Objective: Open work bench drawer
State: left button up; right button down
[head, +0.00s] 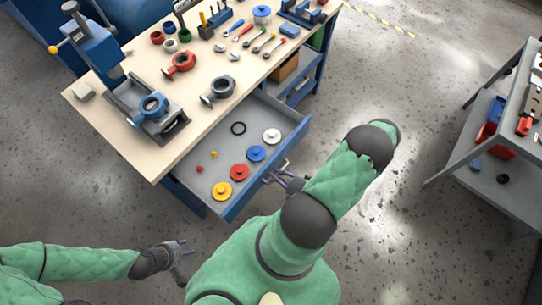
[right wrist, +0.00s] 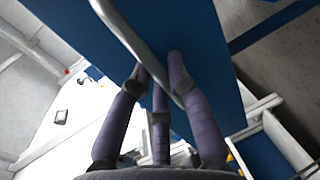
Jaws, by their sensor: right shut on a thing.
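The work bench drawer (head: 205,177) is pulled out from under the work bench top (head: 150,76). It has a grey inside and a blue front (head: 265,167). My right gripper (head: 284,179) is at the drawer's handle (head: 277,171), on the outside of the blue front. The right wrist view shows its purple fingers (right wrist: 160,85) closed around the metal handle bar (right wrist: 128,38) in front of the blue panel. My left gripper (head: 183,260) is apart from the bench, over the floor, with its fingers spread and nothing between them.
The drawer holds a yellow disc (head: 221,191), a red disc (head: 239,171), a blue disc (head: 256,153), a white disc (head: 271,135) and a black ring (head: 238,128). Valve bodies and tools lie on the bench top. A grey shelf cart (head: 480,150) stands at right. Floor between is clear.

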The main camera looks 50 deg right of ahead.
jog(key=shift+s, duration=0.15)
jog(key=c, duration=1.2)
grip_release()
jog(key=shift+o, duration=0.2)
jog(key=shift+s, duration=0.1)
jog(key=v, duration=1.1)
jog(key=shift+s+d, duration=0.15)
jog(key=shift+s, duration=0.25)
